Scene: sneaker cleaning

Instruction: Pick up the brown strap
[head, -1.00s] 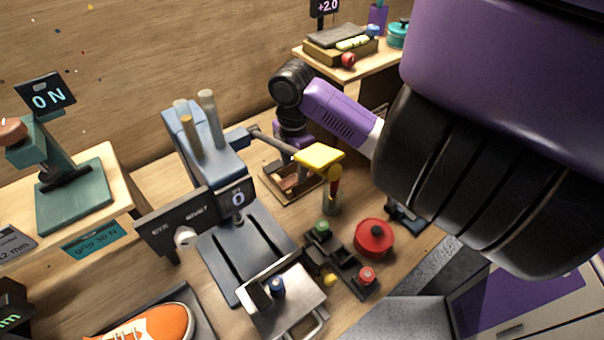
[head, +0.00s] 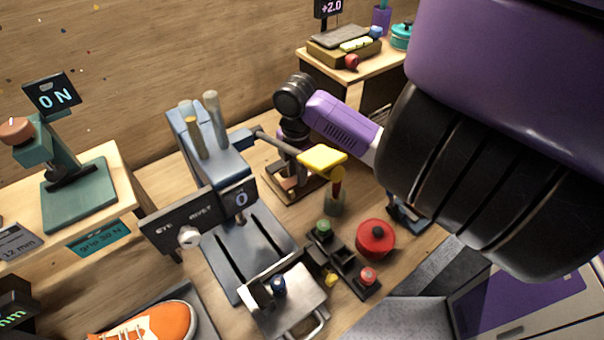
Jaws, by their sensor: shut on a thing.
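A shallow brown tray (head: 318,189) stands on the bench near the back wall, in the middle of the head view. A small piece of the brown strap (head: 289,183) shows in it. My gripper (head: 287,177) points down into the tray from my black and purple wrist. It is shut on the strap, low in the tray. The fingertips are small, and a grey bar and yellow pad partly cover this area, so the exact hold is hard to see.
A yellow pad (head: 322,159) on a grey bar stands close in front of the tray. The blue-grey machine (head: 207,150) is to its left. A red round pot (head: 375,239) and a dark holder (head: 345,262) stand nearer. An orange sneaker (head: 150,325) is at the lower left.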

